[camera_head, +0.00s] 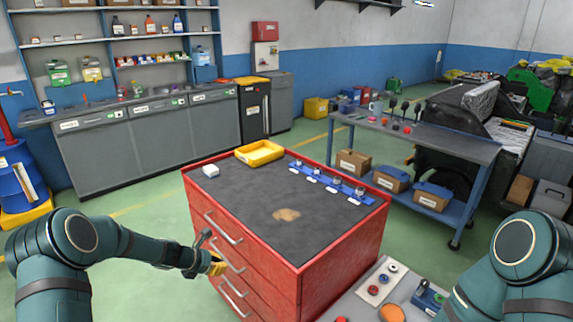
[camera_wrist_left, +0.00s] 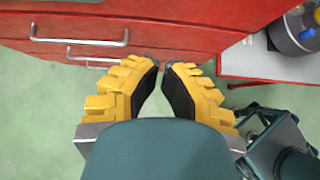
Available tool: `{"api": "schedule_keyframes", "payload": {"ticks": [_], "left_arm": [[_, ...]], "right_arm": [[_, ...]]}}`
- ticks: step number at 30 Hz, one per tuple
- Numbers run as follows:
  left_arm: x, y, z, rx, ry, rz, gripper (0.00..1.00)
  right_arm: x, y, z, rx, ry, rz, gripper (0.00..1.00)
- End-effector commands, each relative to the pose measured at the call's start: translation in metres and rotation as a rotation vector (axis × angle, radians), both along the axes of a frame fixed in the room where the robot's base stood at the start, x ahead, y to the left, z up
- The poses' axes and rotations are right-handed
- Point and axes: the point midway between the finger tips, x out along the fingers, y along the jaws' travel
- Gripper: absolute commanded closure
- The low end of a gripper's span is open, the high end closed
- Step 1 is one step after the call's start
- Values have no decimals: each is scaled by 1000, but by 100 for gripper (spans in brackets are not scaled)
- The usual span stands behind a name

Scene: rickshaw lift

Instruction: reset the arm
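My left arm comes in from the left in the head view and ends in my left gripper (camera_head: 217,264), with yellow fingers, in front of the red drawer cabinet (camera_head: 340,247). In the left wrist view the two yellow, black-padded fingers of my left gripper (camera_wrist_left: 162,68) stand apart with a narrow gap at the tips. Nothing is between them. The red drawer fronts (camera_wrist_left: 190,38) and their metal handles lie beyond the fingertips. My right arm (camera_head: 520,260) shows only as teal links at the lower right; its gripper is out of view.
A yellow tray (camera_head: 259,153) and a blue strip with small parts (camera_head: 330,180) lie on the cabinet top. A grey bench (camera_head: 420,130) stands at the right. A light surface with small parts (camera_head: 363,290) is at the lower right. Green floor is free at the left.

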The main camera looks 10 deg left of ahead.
Motion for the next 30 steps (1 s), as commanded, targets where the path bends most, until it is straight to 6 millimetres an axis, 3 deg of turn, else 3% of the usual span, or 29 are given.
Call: {"api": "schedule_keyframes", "payload": {"ticks": [5,9,15,18,23,30], "left_arm": [[-60,-52,-46,242,11,-323,100],[-139,-100,-81,512,-63,-782,100],[-242,-151,-95,779,-335,-1445,100],[-278,-168,-91,842,-486,-1671,100],[-308,-182,-85,885,-641,-1851,100],[-313,-185,-84,891,-672,-1881,100]], "right_arm": [[0,0,0,0,0,0,53],[0,0,0,0,0,0,53],[0,0,0,0,0,0,53],[0,0,0,0,0,0,53],[0,0,0,0,0,0,53],[0,0,0,0,0,0,53]]}}
